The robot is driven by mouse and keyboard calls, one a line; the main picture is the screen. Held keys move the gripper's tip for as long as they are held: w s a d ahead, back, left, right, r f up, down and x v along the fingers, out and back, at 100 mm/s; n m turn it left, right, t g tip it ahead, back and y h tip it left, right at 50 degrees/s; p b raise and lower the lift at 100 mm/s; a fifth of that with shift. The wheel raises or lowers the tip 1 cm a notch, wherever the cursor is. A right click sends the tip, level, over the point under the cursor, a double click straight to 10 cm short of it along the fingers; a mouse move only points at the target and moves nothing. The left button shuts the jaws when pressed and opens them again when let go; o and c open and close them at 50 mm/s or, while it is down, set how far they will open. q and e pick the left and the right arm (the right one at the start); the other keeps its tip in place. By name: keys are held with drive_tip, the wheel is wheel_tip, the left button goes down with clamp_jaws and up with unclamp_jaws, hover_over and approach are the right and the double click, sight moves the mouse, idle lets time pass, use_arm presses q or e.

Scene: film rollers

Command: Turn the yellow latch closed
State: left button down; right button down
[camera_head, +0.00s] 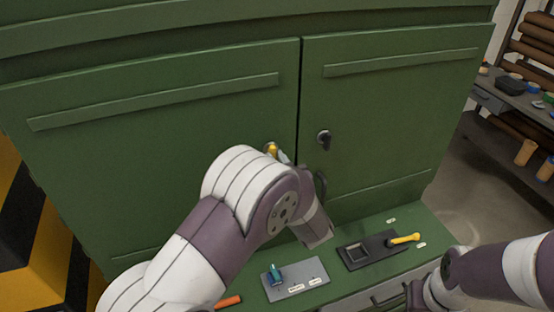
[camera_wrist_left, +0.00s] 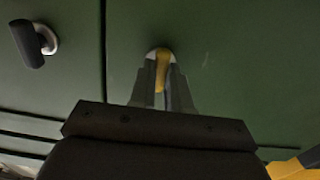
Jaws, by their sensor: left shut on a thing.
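The yellow latch (camera_head: 271,149) is on the left green cabinet door, near the seam between the two doors. In the left wrist view the yellow latch (camera_wrist_left: 161,72) lies between the two fingers of my left gripper (camera_wrist_left: 162,88), which is shut on it. The latch's lever runs along the line of the fingers there. In the head view my left gripper (camera_head: 283,157) is at the latch and mostly hidden behind my left wrist. My right arm shows at the lower right, but its gripper is not clearly visible.
A black latch (camera_head: 323,138) is on the right door; it also shows in the left wrist view (camera_wrist_left: 32,42). On the green ledge below are a grey plate (camera_head: 296,283) with a teal part, a black tray (camera_head: 366,252), a yellow-handled tool (camera_head: 404,239) and an orange handle (camera_head: 229,302). A shelf stands at right.

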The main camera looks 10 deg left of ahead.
use_arm(q)
drive_tip(key=shift+r, duration=0.25)
drive_tip(key=c, duration=1.1)
unclamp_jaws()
drive_tip(key=shift+f, duration=0.1)
drive_tip(key=shift+s+d+f, duration=0.1)
drive_tip(key=shift+s+d, duration=0.05)
drive_tip(key=b+v, duration=0.5)
drive_tip(key=v, duration=0.7)
drive_tip(key=shift+s, duration=0.1)
drive_tip(key=shift+d, duration=0.1)
